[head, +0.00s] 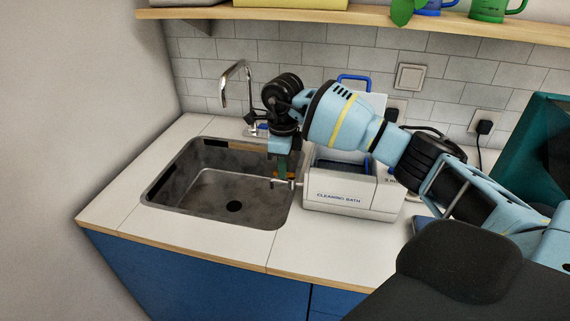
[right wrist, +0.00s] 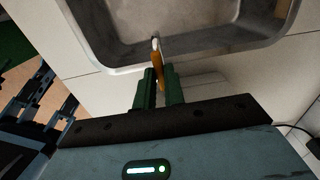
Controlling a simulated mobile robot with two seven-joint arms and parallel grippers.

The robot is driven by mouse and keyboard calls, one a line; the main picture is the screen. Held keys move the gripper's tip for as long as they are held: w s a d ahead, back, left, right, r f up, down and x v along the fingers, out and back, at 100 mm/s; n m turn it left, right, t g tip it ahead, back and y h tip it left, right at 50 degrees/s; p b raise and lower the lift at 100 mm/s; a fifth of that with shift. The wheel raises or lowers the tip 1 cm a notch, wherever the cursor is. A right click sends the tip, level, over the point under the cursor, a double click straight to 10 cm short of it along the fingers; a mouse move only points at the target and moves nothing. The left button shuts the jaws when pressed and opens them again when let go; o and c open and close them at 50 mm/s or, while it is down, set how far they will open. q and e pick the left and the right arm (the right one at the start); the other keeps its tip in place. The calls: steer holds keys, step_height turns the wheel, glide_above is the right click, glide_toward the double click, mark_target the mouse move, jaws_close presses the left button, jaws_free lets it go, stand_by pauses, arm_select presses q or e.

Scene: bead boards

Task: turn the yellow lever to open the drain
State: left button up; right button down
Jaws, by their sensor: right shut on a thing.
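The white cleaning bath (head: 340,206) stands on the counter just right of the sink. A small metal spout (head: 279,183) reaches from its left side over the sink's right rim. My right gripper (head: 284,168) points down at that spout. In the right wrist view its green fingers (right wrist: 158,88) are shut on the yellow lever (right wrist: 158,72), which looks orange there. The fingers hide part of the lever, and its angle is hard to judge. My left gripper is not in view.
The steel sink (head: 160,194) with a dark drain hole lies left of the bath, with a faucet (head: 237,70) behind it. A shelf (head: 350,22) with mugs runs above. A teal box (head: 530,140) stands at the right. The front counter is clear.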

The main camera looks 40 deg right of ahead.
stand_by(0.3)
steer(key=c, duration=1.5)
jaws_free()
steer(key=shift+r, duration=0.1)
step_height(320, 180, up, 8)
steer(key=shift+f, duration=0.2)
steer(key=shift+f, duration=0.1)
